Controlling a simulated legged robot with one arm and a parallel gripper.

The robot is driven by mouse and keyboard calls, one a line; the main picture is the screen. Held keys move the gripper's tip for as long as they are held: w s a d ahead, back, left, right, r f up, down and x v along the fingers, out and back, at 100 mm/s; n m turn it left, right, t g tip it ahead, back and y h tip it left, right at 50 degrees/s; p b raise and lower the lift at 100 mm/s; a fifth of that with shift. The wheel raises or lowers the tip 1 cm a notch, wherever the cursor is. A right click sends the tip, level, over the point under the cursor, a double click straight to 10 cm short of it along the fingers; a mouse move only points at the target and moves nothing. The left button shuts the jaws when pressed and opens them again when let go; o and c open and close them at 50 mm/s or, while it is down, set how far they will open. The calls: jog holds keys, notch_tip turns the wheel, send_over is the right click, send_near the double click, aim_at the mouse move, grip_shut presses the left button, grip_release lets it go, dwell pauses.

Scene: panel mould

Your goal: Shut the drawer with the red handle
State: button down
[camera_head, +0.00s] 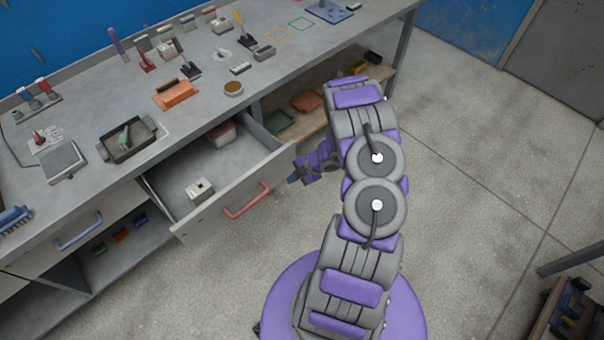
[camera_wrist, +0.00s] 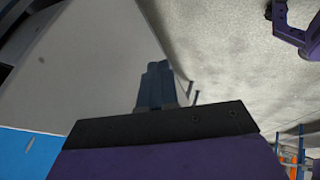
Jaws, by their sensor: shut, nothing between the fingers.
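The drawer with the red handle (camera_head: 245,200) is pulled well out from the grey workbench. Its grey front panel (camera_head: 205,222) faces the open floor. Inside it lie a small cream block (camera_head: 199,190) near the front and a red-and-white item (camera_head: 222,134) near the back. My gripper (camera_head: 292,179) is at the drawer's right front corner, shut and empty. In the wrist view its dark fingers (camera_wrist: 159,68) are together before a pale grey panel (camera_wrist: 95,60), seemingly part of the drawer. I cannot tell whether they touch it. The red handle does not clearly show in the wrist view.
A drawer with a blue handle (camera_head: 79,231) is to the left. The benchtop holds a dark tray (camera_head: 130,142), an orange tool (camera_head: 176,94) and several small tools. A shelf with green (camera_head: 280,121) and orange trays is right of the drawer.

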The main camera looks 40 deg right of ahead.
aim_at(278, 176)
jog(key=shift+w+f+b, duration=0.2)
jog(key=shift+w, duration=0.9)
jog(key=shift+w+f+b, duration=0.15)
jog(key=shift+w+f, duration=0.05)
jog(key=shift+w, duration=0.9)
jog(key=shift+a, duration=0.1)
